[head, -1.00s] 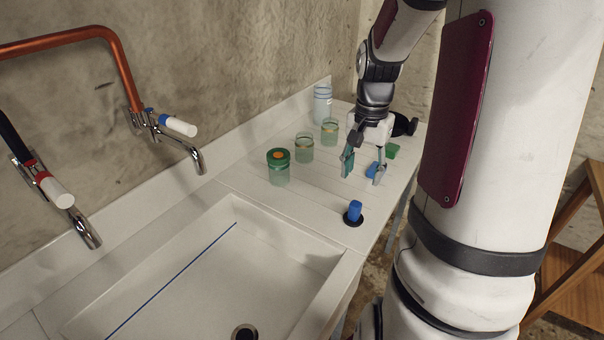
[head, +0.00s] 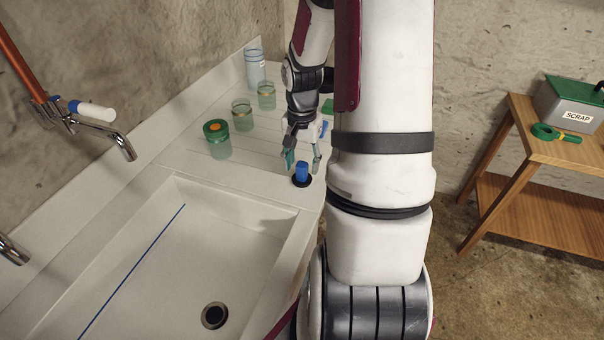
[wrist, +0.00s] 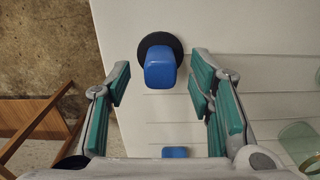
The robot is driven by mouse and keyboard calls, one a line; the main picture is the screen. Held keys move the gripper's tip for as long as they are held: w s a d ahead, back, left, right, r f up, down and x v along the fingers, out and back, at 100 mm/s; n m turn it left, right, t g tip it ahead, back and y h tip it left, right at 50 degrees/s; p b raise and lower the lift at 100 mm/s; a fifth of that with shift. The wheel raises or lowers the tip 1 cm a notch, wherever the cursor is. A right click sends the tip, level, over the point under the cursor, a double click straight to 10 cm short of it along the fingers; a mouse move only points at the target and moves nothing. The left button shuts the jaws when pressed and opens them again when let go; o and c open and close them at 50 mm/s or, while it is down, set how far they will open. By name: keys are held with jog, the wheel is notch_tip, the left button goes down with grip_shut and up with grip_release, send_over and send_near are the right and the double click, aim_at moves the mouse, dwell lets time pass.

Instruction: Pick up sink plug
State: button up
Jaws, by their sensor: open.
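The sink plug is a black disc with a blue block-shaped handle. In the head view the sink plug (head: 301,174) stands upright on the white counter, just right of the sink basin's far corner. In the wrist view the sink plug (wrist: 160,67) lies ahead, between the lines of the two fingers. My gripper (head: 302,166) is open and empty, its teal-padded fingers pointing down just behind and above the plug. In the wrist view my gripper (wrist: 160,85) has a finger to each side of the plug's handle, with no visible contact.
The basin (head: 150,265) has a drain hole (head: 214,315). A wooden shelf (head: 545,150) with a scrap box (head: 572,103) stands at right.

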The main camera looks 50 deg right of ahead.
jog(key=shift+f, duration=1.45)
jog(key=shift+c, duration=0.5)
grip_shut()
jog(key=shift+r, duration=0.15)
